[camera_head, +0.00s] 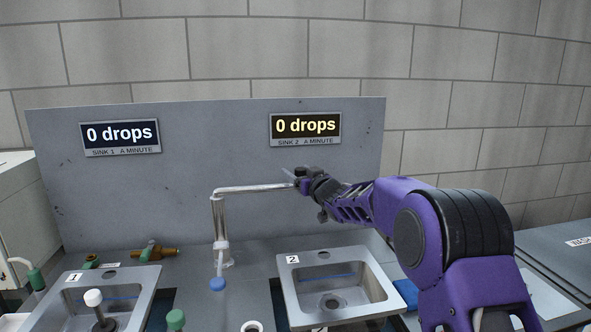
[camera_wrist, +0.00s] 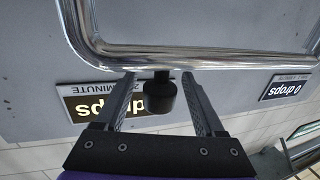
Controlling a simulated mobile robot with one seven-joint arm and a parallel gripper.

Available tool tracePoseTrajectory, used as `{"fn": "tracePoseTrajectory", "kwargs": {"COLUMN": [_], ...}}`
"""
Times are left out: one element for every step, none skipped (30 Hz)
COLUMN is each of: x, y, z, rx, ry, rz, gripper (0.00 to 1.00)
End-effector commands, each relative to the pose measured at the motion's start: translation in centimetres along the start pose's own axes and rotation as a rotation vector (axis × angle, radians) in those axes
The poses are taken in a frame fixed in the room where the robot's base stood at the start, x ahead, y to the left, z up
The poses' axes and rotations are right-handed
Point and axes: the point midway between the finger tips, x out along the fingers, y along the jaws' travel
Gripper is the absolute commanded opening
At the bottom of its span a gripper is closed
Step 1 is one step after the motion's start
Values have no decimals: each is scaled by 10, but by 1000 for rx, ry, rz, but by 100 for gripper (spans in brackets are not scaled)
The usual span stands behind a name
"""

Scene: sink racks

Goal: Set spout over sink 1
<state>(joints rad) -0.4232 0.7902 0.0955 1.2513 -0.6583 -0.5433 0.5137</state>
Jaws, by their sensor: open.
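The chrome spout (camera_head: 255,189) rises from a post between the sinks and its arm reaches right, towards the sink 2 side. Sink 1 (camera_head: 142,292), marked with a "1" label, is at the left front. Sink 2 (camera_head: 292,300), marked "2", is right of the post. My gripper (camera_head: 303,180) is at the spout's far end. In the wrist view, my gripper (camera_wrist: 158,78) is open, with a finger on each side of a black knob (camera_wrist: 160,98) by the bright spout tube (camera_wrist: 200,55). I cannot tell whether the fingers touch it.
The back panel (camera_head: 215,130) carries a sink 1 display (camera_head: 120,136) and a sink 2 display (camera_head: 305,126), both reading 0 drops. A brass fitting (camera_head: 160,252), a blue knob (camera_head: 217,284), a white knob (camera_head: 93,297) and a green knob (camera_head: 175,318) stand around the sinks.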

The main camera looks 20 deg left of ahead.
Motion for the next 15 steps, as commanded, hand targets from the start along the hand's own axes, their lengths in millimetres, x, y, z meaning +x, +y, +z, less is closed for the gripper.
{"fn": "tracePoseTrajectory", "kwargs": {"x": [5,7,10,11,12,14,15,15,16,16,16,16,16,16,16], "y": [0,0,0,0,0,0,0,0,0,0,0,0,0,0,0], "z": [0,0,0,0,0,0,0,0,0,0,0,0,0,0,0], "rx": [-1,-1,-1,0,0,0,0,0,0,0,0,0,0,0,0], "ry": [1,0,-1,0,0,0,0,0,1,0,0,0,0,0,0], "rz": [0,0,1,1,1,1,1,1,1,1,1,1,1,1,1], "gripper": [71,71,71,71,71,71,71,71,71,71,71,71,71,71,71]}}
